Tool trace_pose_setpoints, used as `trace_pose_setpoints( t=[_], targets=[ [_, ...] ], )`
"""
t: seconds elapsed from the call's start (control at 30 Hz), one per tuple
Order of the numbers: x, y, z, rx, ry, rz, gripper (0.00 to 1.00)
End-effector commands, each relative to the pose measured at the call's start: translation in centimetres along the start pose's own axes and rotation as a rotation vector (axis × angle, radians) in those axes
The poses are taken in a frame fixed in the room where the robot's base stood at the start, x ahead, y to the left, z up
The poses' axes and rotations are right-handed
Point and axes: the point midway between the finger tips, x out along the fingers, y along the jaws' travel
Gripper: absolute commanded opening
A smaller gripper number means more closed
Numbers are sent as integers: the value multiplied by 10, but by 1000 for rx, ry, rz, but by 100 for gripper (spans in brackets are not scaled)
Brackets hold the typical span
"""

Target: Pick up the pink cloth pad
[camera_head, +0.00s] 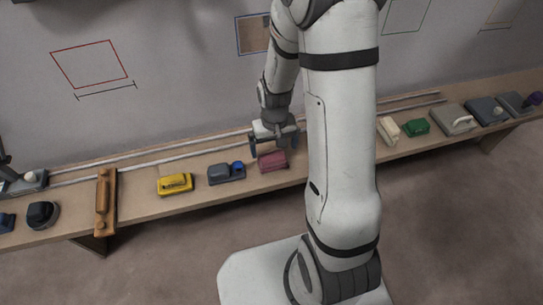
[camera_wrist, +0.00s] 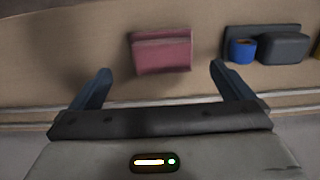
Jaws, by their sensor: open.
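The pink cloth pad (camera_head: 272,160) lies on the narrow wooden bench, partly in front of my arm's lower link in the head view. In the wrist view the pink pad (camera_wrist: 162,52) is a folded, dull pink block lying flat on the bench, beyond the fingertips and roughly centred between them. My gripper (camera_head: 273,143) is above and just behind the pad in the head view. In the wrist view my gripper (camera_wrist: 160,72) has its two dark fingers spread wide with nothing between them. The fingers appear apart from the pad.
A grey block with a blue knob (camera_head: 227,173) sits left of the pad; it also shows in the wrist view (camera_wrist: 282,47). A yellow tool (camera_head: 175,184) lies farther left. White and green tools (camera_head: 415,127) lie right of my arm. A rail runs along the bench (camera_head: 140,205) near the wall.

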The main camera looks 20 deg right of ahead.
Motion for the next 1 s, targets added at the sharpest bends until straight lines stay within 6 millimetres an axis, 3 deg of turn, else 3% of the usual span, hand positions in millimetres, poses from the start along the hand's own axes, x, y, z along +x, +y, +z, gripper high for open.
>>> trace_pose_setpoints(
  t=[0.5,0.77,1.0],
  targets=[
    [66,-3,-3,1,-3,0,100],
    [68,-3,-3,2,0,0,100],
    [67,-2,-3,2,-1,0,82]
  ],
)
